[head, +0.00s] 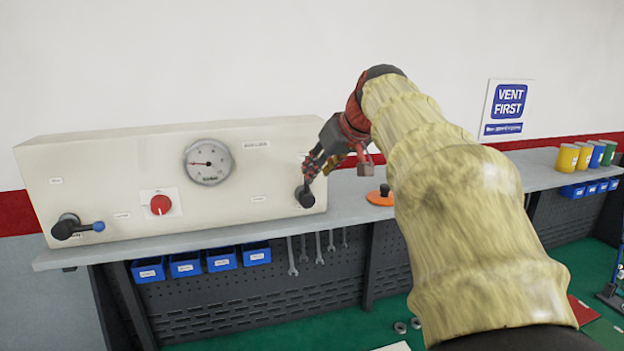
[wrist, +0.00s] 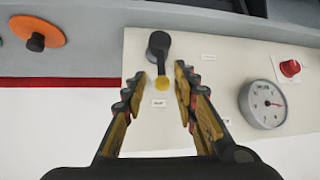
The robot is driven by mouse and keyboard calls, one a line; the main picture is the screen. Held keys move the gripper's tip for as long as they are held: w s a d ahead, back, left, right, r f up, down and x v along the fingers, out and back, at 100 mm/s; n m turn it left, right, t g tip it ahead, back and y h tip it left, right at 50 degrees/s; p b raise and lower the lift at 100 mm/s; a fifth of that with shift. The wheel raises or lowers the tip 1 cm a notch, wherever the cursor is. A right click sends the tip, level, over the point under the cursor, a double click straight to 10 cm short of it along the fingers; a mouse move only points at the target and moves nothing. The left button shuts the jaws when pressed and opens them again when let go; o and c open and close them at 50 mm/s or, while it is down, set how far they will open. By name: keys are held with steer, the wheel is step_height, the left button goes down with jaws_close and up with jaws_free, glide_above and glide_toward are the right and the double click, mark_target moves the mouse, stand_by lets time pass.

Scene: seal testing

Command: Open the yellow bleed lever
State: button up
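The yellow bleed lever shows in the wrist view with a black pivot (wrist: 158,42) and a round yellow knob (wrist: 164,84). That view is upside down compared with the head view, so the lever points up the panel. In the head view its black pivot (head: 306,197) is at the right end of the panel, and the yellow knob is hidden behind my gripper. My gripper (head: 313,167) is open in front of the panel. In the wrist view its fingers (wrist: 158,83) stand on either side of the knob, apart from it.
The cream panel (head: 110,170) also carries a gauge (head: 208,162), a red knob (head: 160,204) and a blue-tipped lever (head: 98,226). An orange disc (head: 379,197) lies on the grey bench (head: 450,190) right of the panel. Several cups stand far right.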

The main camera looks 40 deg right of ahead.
steer(key=v, duration=0.3)
steer(key=shift+s+r, duration=0.1)
steer(key=shift+s, duration=0.05)
stand_by(0.6)
steer(key=s+a+f+m+g+b, duration=0.1)
steer(key=s+f+m+g+b, duration=0.2)
steer(key=f, duration=1)
steer(key=s+a+f+n+b, duration=0.2)
steer(key=s+a+f+b, duration=0.2)
steer(key=a+f+b, duration=0.3)
steer(key=s+a+f+n+y+b, duration=0.1)
steer(key=s+a+f+b, duration=0.4)
steer(key=a+f, duration=0.7)
steer(key=s+a+f+n+y+b, duration=0.1)
steer(key=s+a+f+n+b, duration=0.2)
steer(key=a+f+b, duration=0.6)
step_height(320, 180, down, 13)
steer(key=shift+s+a+f+b, duration=0.2)
steer(key=shift+s+a+b, duration=0.1)
steer(key=shift+s+a, duration=0.6)
